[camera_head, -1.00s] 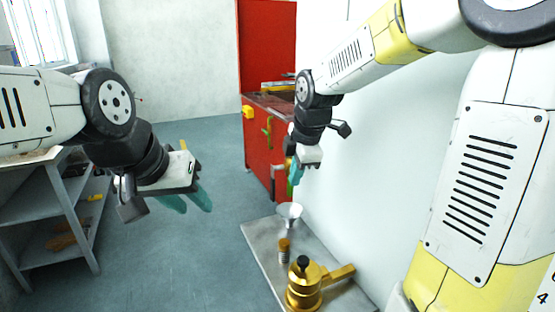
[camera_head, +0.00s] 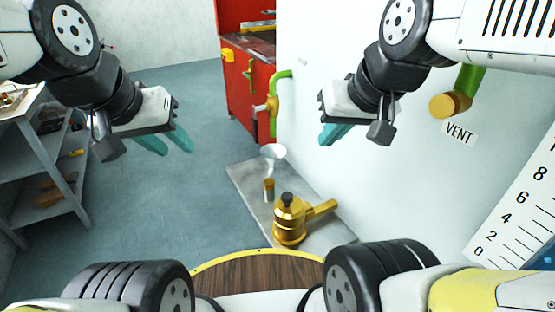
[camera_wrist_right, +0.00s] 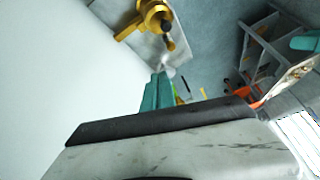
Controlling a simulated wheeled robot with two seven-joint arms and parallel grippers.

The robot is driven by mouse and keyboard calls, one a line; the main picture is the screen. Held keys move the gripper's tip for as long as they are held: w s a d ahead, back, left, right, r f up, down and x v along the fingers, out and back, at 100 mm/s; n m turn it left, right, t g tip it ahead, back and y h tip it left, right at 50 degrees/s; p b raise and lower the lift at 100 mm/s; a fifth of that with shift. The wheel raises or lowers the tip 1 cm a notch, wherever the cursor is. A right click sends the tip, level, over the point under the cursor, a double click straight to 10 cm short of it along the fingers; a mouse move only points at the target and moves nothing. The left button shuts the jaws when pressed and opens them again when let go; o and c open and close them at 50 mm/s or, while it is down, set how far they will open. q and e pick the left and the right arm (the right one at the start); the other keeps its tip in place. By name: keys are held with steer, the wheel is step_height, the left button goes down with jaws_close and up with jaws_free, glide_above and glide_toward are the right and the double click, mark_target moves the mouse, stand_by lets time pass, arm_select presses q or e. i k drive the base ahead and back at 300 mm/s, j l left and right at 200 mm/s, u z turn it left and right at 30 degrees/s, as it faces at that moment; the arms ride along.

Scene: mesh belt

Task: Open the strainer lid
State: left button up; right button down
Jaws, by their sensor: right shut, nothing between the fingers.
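A brass strainer body (camera_head: 289,219) with a dark knob (camera_head: 287,199) on top and a side branch (camera_head: 321,209) stands on a grey slab (camera_head: 250,178). Its lid looks in place. It also shows at the top of the right wrist view (camera_wrist_right: 150,20). My right gripper (camera_head: 325,139), with teal fingers, is shut and empty, up beside the white wall, above and clear of the strainer. My left gripper (camera_head: 178,151) has its two teal fingers apart and empty, left of the slab and touching nothing.
A clear funnel (camera_head: 272,151) and a small brass cylinder (camera_head: 268,189) stand behind the strainer. A red cabinet (camera_head: 237,95), a green pipe (camera_head: 276,88) and a brass vent fitting (camera_head: 450,104) are farther off. Grey shelves (camera_head: 50,165) stand at left. The floor between is clear.

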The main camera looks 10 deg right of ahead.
mark_target(290, 210)
steer(key=j, duration=0.6)
steer(key=k+j, duration=0.1)
steer(key=j, duration=0.5)
steer(key=j+z, duration=0.1)
steer(key=j, duration=0.5)
steer(key=j+z, duration=0.15)
steer(key=z, duration=0.35)
steer(key=j+z, duration=0.1)
steer(key=z, duration=0.4)
steer(key=k+z, duration=0.1)
steer(key=z, duration=0.35)
steer(key=j+z, duration=0.1)
steer(key=j, duration=0.15)
